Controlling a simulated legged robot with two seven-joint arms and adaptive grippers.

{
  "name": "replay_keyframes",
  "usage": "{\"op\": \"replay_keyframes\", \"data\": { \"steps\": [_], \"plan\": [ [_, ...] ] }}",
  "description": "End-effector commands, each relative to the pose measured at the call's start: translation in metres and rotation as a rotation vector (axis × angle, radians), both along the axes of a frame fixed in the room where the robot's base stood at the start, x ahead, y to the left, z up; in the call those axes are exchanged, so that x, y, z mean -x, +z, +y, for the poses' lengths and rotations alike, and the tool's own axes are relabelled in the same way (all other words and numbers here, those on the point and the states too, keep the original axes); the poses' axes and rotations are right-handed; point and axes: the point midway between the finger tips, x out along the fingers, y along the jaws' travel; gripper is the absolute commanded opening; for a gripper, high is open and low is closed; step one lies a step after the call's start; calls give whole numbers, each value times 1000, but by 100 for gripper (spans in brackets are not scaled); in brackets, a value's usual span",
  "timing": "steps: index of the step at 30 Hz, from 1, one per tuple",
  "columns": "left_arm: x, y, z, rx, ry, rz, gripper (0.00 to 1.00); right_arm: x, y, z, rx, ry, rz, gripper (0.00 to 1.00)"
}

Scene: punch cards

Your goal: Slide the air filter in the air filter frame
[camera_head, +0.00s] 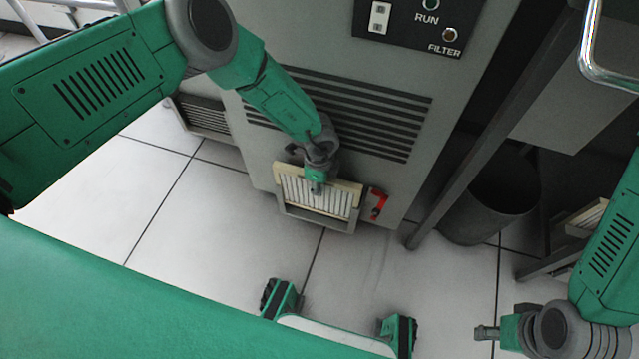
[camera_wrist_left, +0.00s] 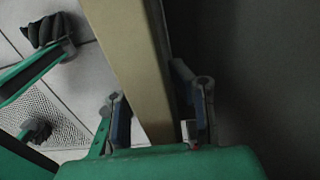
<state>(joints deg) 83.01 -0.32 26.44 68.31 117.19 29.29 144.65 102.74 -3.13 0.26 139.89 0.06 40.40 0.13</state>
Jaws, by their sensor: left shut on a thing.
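The air filter (camera_head: 291,189), white pleats in a cream border, is at the low front of the grey cabinet. My left gripper (camera_head: 316,178) is shut on its upper edge. In the left wrist view the beige edge of the filter (camera_wrist_left: 135,75) runs between the two fingers (camera_wrist_left: 157,112). The grey air filter frame (camera_head: 318,224) shows around the lower part of the filter. The filter's top stands above it and looks slightly tilted; I cannot tell how deep it sits. My right gripper (camera_head: 486,332) is at the lower right, away from the filter, seen edge-on.
A red part (camera_head: 378,204) is on the cabinet (camera_head: 260,150) just right of the frame. A dark bin (camera_head: 490,205) stands under the table at right, behind a slanted table leg (camera_head: 470,170). The tiled floor (camera_head: 200,225) in front is clear.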

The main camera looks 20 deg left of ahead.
Motion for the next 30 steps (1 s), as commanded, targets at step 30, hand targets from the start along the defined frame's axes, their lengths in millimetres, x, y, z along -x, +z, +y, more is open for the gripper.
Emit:
{"op": "replay_keyframes", "data": {
  "steps": [30],
  "plan": [
    [-1, -28, -1, 1, 1, 1, 0, 1, -4, 0, 0, 0, 3, 40]
  ]
}}
